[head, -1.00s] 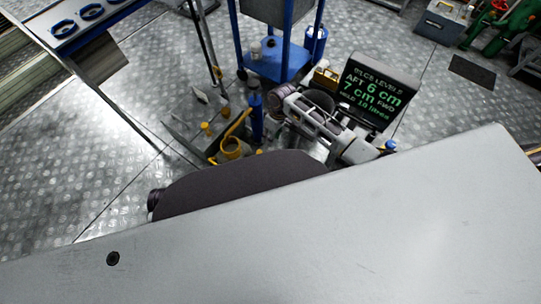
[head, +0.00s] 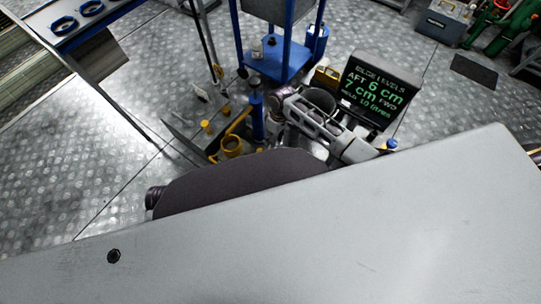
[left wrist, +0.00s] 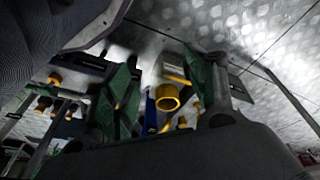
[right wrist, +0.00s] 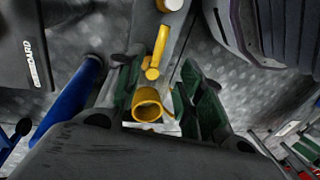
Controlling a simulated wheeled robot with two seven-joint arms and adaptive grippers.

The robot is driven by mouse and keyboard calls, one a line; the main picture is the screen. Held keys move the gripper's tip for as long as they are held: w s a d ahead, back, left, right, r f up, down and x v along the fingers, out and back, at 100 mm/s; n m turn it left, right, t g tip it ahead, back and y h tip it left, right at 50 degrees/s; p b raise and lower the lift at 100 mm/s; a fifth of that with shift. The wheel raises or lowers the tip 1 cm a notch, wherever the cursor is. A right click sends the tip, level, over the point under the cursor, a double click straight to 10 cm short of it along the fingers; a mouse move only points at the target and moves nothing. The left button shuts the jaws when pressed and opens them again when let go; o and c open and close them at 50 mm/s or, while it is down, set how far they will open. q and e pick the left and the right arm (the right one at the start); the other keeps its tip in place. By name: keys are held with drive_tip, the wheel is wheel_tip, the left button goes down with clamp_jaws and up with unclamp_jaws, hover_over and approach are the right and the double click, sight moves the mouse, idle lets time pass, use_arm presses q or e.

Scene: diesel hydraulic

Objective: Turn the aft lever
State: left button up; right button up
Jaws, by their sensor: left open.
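I cannot tell for certain which part is the aft lever. A yellow handle (head: 240,121) rises from a yellow cup-like fitting (head: 232,147) in the head view. In the right wrist view, the yellow handle (right wrist: 152,72) and a round open yellow end (right wrist: 147,106) lie between the fingers of my right gripper (right wrist: 160,80), which look apart. In the head view my right gripper (head: 272,104) is small and partly hidden by its arm, right of the handle. My left gripper (left wrist: 158,82) is open, with a yellow ring (left wrist: 167,97) beyond its fingers; it is hidden in the head view.
A blue cylinder (head: 256,117) stands close to the handle. A blue trolley (head: 275,64) is behind. Small yellow-capped parts (head: 207,127) sit left. Metal floor (head: 110,130) is open farther left.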

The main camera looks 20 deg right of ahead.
sight(270, 157)
drive_tip(key=f+b, duration=0.1)
drive_tip(key=f, duration=0.2)
drive_tip(key=a+f+b, duration=0.1)
drive_tip(key=f, duration=0.2)
drive_tip(key=s+f+b, duration=0.1)
drive_tip(key=f, duration=0.2)
drive_tip(key=shift+s+a+f+b, duration=0.1)
drive_tip(key=shift+a+f+b, duration=0.15)
drive_tip(key=shift+f+b, duration=0.1)
drive_tip(key=shift+f, duration=0.3)
drive_tip(key=shift+s+a+f+b, duration=0.1)
drive_tip(key=shift+a+f+b, duration=0.05)
drive_tip(key=shift+f+b, duration=0.2)
drive_tip(key=shift+f, duration=0.45)
use_arm(q)
drive_tip(key=d+r, duration=0.1)
drive_tip(key=r+t, duration=0.1)
drive_tip(key=r, duration=0.1)
drive_tip(key=shift+w+d+h, duration=0.15)
drive_tip(key=shift+d+h, duration=0.2)
drive_tip(key=shift+h, duration=0.05)
drive_tip(key=shift+w, duration=0.1)
use_arm(e)
drive_tip(key=shift+c, duration=0.5)
use_arm(q)
drive_tip(key=shift+r, duration=0.1)
use_arm(e)
clamp_jaws()
